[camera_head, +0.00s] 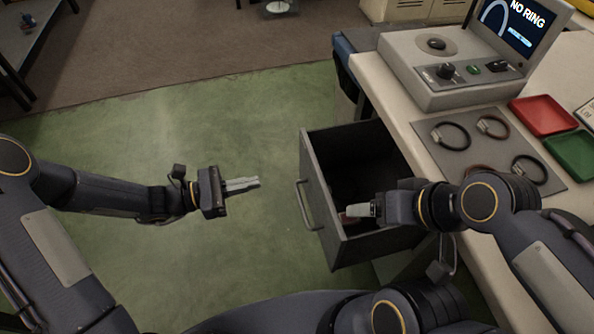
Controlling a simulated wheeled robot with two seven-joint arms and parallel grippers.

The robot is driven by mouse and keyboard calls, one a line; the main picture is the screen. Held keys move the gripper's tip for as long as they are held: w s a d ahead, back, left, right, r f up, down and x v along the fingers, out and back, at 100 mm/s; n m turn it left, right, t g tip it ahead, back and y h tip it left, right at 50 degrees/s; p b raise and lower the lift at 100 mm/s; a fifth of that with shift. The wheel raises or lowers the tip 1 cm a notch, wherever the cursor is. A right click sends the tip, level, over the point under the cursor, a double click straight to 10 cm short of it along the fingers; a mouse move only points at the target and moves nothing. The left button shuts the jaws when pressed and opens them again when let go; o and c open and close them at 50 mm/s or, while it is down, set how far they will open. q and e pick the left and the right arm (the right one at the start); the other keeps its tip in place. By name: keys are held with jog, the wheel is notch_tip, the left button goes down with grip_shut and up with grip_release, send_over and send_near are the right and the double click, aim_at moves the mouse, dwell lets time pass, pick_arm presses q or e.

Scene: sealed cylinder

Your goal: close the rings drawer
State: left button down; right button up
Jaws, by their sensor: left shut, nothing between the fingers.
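The rings drawer (316,200) is a dark grey drawer pulled out from under the bench, open at the top. Its handle (304,205) is on the front face, which faces left. My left gripper (257,183) is shut and empty, to the left of the drawer front and apart from the handle. My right gripper (348,213) is over the near part of the drawer opening, its fingers pointing left toward the front panel. I cannot tell whether its fingers are open or shut.
The bench top (398,108) carries a grey device (435,72) with a screen reading "NO RING". A grey mat (480,140) holds several rings, beside a red tray (543,115) and a green tray (572,155). The green floor (180,120) left of the drawer is clear.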

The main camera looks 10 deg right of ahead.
aim_at(314, 171)
pick_arm(q)
jog(key=d+b, duration=0.2)
jog(key=d, duration=0.9)
jog(key=shift+w+d, duration=0.1)
jog(key=shift+d, duration=0.05)
jog(key=shift+w+d, duration=0.1)
jog(key=shift+d, duration=0.5)
jog(key=d+b, duration=0.3)
jog(key=d, duration=1.9)
jog(key=shift+w+d, duration=0.3)
jog(key=shift+w, duration=0.05)
jog(key=shift+r, duration=0.2)
